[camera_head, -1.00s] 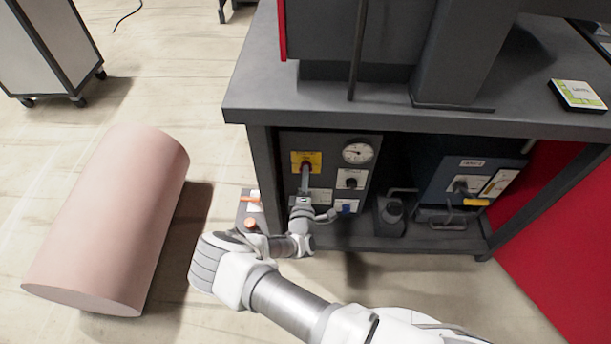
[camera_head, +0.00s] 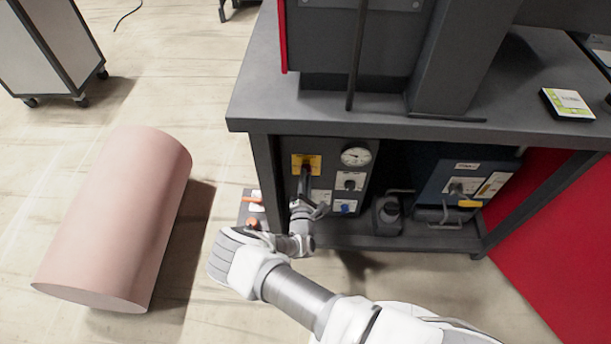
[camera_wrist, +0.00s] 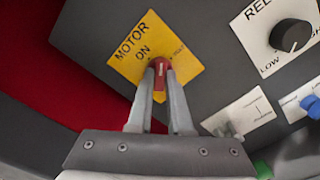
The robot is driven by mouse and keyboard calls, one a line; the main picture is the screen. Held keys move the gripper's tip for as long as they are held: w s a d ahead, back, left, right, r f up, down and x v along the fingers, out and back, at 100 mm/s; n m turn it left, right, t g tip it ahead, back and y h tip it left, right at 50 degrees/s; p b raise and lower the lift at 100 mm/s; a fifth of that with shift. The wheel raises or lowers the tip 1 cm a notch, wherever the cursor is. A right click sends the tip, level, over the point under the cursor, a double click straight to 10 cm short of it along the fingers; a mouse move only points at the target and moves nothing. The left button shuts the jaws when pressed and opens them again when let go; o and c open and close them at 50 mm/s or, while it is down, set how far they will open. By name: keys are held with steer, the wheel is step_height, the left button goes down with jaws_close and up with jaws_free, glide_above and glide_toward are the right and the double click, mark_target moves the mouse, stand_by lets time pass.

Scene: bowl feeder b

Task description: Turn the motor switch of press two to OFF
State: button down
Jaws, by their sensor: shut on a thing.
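The motor switch is a red knob (camera_wrist: 160,68) with a pale mark, on a yellow plate (camera_wrist: 190,50) that reads MOTOR and ON. The plate's right-hand lettering is too small to read. My gripper (camera_wrist: 161,75) is shut on the knob, one finger on each side, and the fingers hide part of it. In the head view my gripper (camera_head: 305,182) reaches the dark control panel (camera_head: 332,146) under the bench, just below the yellow plate (camera_head: 314,161). The knob is hidden there.
A gauge (camera_head: 355,157), a black relief knob (camera_wrist: 290,35) and a blue knob (camera_wrist: 309,101) sit to the right on the panel. The bench top (camera_head: 260,95) overhangs it. A pink cylinder (camera_head: 120,215) lies on the floor at left.

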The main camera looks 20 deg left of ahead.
steer(key=n+b, duration=0.2)
steer(key=n, duration=2.5)
steer(key=shift+n, duration=0.7)
steer(key=c, duration=0.8)
jaws_free()
steer(key=shift+c, duration=0.2)
steer(key=p+v, duration=0.4)
steer(key=v, duration=1.3)
steer(key=shift+s+p, duration=0.25)
steer(key=shift+p, duration=0.05)
